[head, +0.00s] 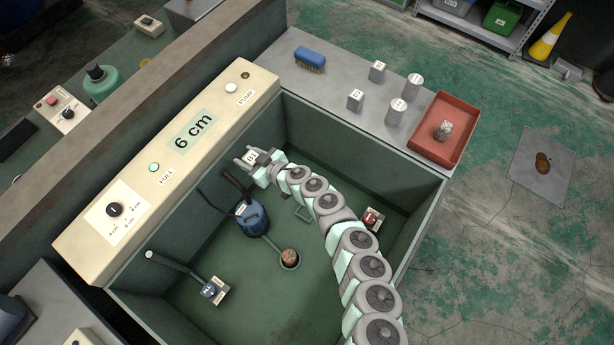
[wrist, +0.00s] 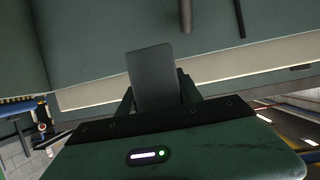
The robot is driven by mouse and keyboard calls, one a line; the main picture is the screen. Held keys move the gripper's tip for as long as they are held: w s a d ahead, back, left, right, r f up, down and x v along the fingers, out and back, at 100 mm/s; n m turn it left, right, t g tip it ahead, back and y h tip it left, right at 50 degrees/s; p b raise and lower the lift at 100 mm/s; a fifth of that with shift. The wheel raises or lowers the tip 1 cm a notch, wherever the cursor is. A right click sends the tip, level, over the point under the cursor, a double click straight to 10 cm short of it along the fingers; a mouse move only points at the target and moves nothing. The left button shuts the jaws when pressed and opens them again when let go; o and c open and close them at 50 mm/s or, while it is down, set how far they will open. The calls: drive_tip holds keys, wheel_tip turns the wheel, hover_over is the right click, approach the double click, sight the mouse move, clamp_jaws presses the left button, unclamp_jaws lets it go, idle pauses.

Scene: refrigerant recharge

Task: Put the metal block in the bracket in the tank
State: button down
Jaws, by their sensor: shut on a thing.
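My gripper (head: 246,158) is in the upper corner of the tank (head: 322,155) in the head view, close to the long cream panel side. It is shut on a grey metal block (wrist: 153,77), which stands up between the fingers in the wrist view. In the head view the held block (head: 251,156) shows only as a small pale marked face. A thin metal frame (head: 303,213), perhaps the bracket, shows on the tank floor, partly hidden by my arm. The held block is apart from this frame.
A blue pump (head: 252,218), a drain with a brown lump (head: 290,257), a float unit (head: 209,290) and a red device (head: 372,217) are in the tank. Grey cubes (head: 377,71), cylinders (head: 413,85), a blue brush (head: 309,58) and a red tray (head: 462,112) are on the ledge.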

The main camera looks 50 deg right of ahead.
drive_tip(key=s+d+f+y+b, duration=0.1)
drive_tip(key=s+d+f+b, duration=0.45)
drive_tip(key=f, duration=0.45)
drive_tip(key=s+d+f+b, duration=0.5)
drive_tip(key=s+f+b, duration=0.2)
drive_tip(key=f, duration=0.2)
drive_tip(key=shift+n, duration=0.4)
drive_tip(key=f+b, duration=0.4)
drive_tip(key=f, duration=0.1)
drive_tip(key=f+b, duration=0.4)
drive_tip(key=f, duration=0.2)
drive_tip(key=f+b, duration=0.5)
drive_tip(key=shift+s+a+f, duration=0.15)
drive_tip(key=shift+s, duration=0.1)
drive_tip(key=shift+f+b, duration=1.75)
drive_tip(key=shift+f, duration=0.3)
drive_tip(key=shift+w+f, duration=0.1)
drive_tip(key=shift+f, duration=0.05)
drive_tip(key=c, duration=0.8)
unclamp_jaws()
